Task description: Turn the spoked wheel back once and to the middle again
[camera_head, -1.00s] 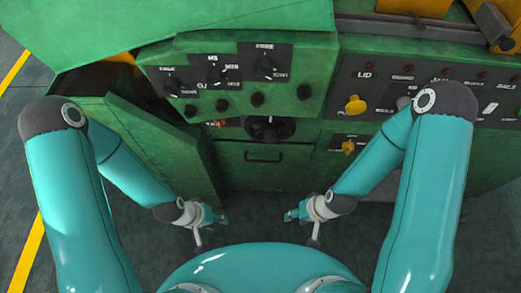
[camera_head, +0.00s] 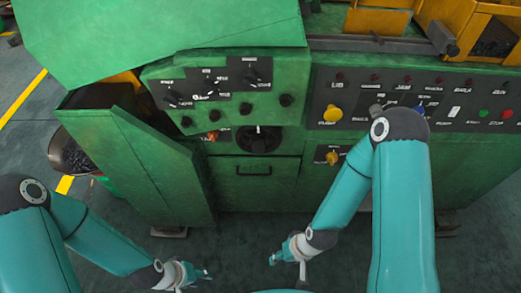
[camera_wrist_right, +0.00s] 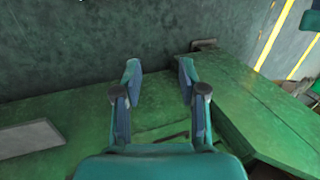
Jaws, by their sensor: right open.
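The spoked wheel (camera_head: 259,139) is a dark round handwheel on the front of the green machine, below the knob panel and above a drawer-like door. My right gripper (camera_head: 275,258) hangs low in front of the machine, well below the wheel and apart from it. In the right wrist view my right gripper (camera_wrist_right: 159,75) is open, with nothing between its fingers. My left gripper (camera_head: 205,276) is low at the left, over the floor and away from the wheel. It is too small to tell its opening.
The green machine (camera_head: 255,172) has a door (camera_head: 150,165) jutting out at the left. A knob panel (camera_head: 215,85) sits above the wheel. A yellow mushroom button (camera_head: 333,114) and a yellow knob (camera_head: 332,157) are to its right. The floor in front is clear.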

